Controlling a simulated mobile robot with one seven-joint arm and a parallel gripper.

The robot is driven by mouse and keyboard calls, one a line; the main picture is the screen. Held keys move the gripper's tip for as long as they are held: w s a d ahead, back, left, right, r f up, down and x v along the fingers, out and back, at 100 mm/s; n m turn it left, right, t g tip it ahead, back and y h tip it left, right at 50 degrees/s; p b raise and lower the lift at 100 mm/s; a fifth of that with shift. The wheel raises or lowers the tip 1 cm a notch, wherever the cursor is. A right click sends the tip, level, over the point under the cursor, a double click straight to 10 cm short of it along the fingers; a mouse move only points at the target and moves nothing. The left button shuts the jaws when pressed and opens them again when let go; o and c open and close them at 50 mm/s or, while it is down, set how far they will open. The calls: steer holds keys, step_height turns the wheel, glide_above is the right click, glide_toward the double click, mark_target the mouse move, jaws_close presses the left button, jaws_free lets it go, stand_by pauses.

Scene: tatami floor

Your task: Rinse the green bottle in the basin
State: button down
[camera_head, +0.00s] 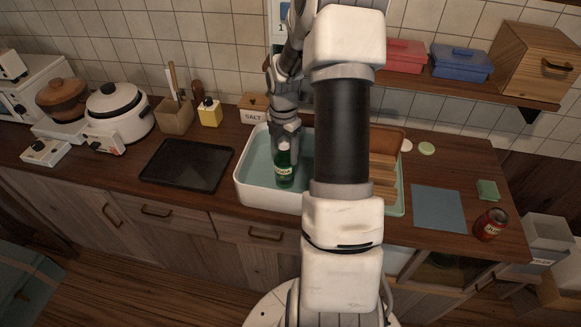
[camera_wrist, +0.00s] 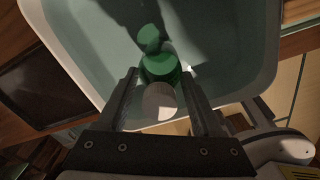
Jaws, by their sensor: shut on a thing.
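The green bottle (camera_head: 284,167) with a pale label is upright in the head view, at the front of the white basin (camera_head: 243,190). My gripper (camera_head: 285,130) comes down from above and is shut on the bottle's upper part. In the wrist view the green bottle (camera_wrist: 160,68) sits between the two fingers of my gripper (camera_wrist: 160,98), with the basin (camera_wrist: 85,50) and its bluish water around it. My arm hides the middle and right part of the basin in the head view. I cannot tell how deep the bottle's base sits in the water.
A black tray (camera_head: 187,165) lies left of the basin. A salt box (camera_head: 253,108) and a yellow bottle (camera_head: 210,113) stand behind. A wooden rack (camera_head: 384,172), a blue cloth (camera_head: 438,208) and a red can (camera_head: 490,224) are to the right. A shelf (camera_head: 470,92) overhangs the back right.

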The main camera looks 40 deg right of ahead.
steer(key=shift+w+a, duration=0.25)
steer(key=shift+w, duration=0.05)
steer(key=s+d+p, duration=0.1)
steer(key=s+d, duration=0.2)
steer(key=shift+s+d, duration=0.15)
steer(key=shift+s, duration=0.25)
stand_by(0.4)
steer(key=shift+w+a, duration=1.65)
steer(key=shift+w, duration=0.25)
steer(key=shift+s+d, duration=0.1)
